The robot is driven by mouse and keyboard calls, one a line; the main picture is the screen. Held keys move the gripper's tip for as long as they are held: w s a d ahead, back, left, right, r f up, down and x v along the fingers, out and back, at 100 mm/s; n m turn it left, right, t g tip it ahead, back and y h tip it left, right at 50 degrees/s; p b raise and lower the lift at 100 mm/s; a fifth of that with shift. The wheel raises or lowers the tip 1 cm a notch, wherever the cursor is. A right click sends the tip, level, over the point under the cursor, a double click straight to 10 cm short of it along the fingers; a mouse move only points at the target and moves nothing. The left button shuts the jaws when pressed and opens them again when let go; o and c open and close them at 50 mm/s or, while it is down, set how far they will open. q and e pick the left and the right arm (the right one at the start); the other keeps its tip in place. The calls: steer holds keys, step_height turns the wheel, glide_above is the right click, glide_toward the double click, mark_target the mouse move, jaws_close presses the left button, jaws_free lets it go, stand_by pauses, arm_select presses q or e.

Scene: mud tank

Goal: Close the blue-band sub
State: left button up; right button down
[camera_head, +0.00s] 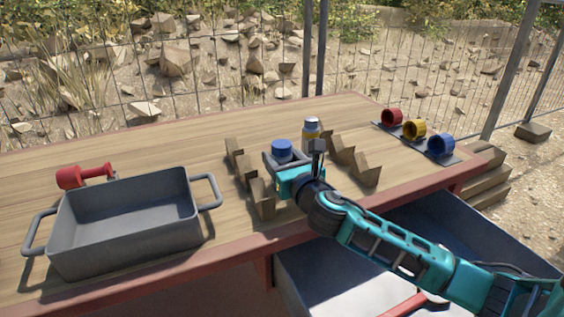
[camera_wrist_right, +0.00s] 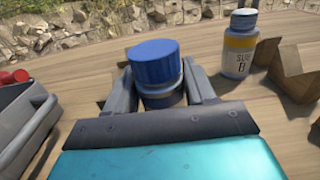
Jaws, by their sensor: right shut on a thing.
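My right gripper (camera_head: 284,163) is shut on a blue-topped cylinder (camera_head: 282,148), between the wooden chocks on the table. In the right wrist view, the cylinder (camera_wrist_right: 154,62) stands upright between the two fingers of the gripper (camera_wrist_right: 162,88). Its wide blue top has a rim line, and a darker narrower part shows below. I cannot tell whether its base touches the table. A small yellow-banded bottle (camera_head: 311,129) stands just behind to the right; in the wrist view this bottle (camera_wrist_right: 239,45) has a partly readable label with a "B". My left gripper is out of view.
Wooden chocks (camera_head: 367,168) stand in two rows around the gripper. A grey handled tray (camera_head: 125,242) is at the left, with a red object (camera_head: 70,177) behind it. Red (camera_head: 392,117), yellow (camera_head: 414,129) and blue (camera_head: 441,145) cups sit on a dark strip at the right.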

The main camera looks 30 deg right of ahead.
steer(key=shift+r, duration=0.15)
steer(key=shift+c, duration=1.9)
jaws_free()
steer(key=shift+f, duration=0.25)
steer(key=shift+r, duration=0.2)
steer(key=s, duration=0.8)
steer(key=s+p, duration=0.1)
steer(key=s, duration=0.3)
steer(key=shift+a, duration=0.35)
